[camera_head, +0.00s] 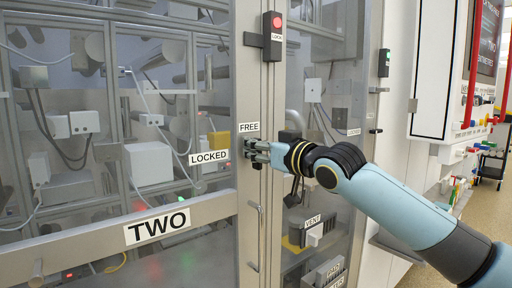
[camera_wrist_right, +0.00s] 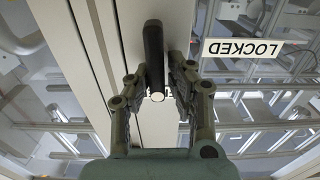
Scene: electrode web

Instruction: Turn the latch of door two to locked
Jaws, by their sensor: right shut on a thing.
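Door two is the glazed cabinet door with a grey frame and a TWO sign (camera_head: 157,226) on its crossbar. A FREE label (camera_head: 249,127) is on its right stile, and a LOCKED label (camera_head: 208,157) is lower left of it. My right gripper (camera_head: 256,152) is at the stile just below FREE and covers most of the latch. In the right wrist view, the LOCKED label (camera_wrist_right: 243,48) appears upside down on the right. There, the fingers of my right gripper (camera_wrist_right: 161,75) are closed around the latch's dark bar (camera_wrist_right: 153,45). My left gripper is out of view.
A lock box with a red button (camera_head: 273,36) is above the latch. A door handle (camera_head: 256,235) hangs below it. A second glazed panel with a VENT label (camera_head: 312,221) is to the right. Red pipes and a dark cart (camera_head: 492,160) stand farther right.

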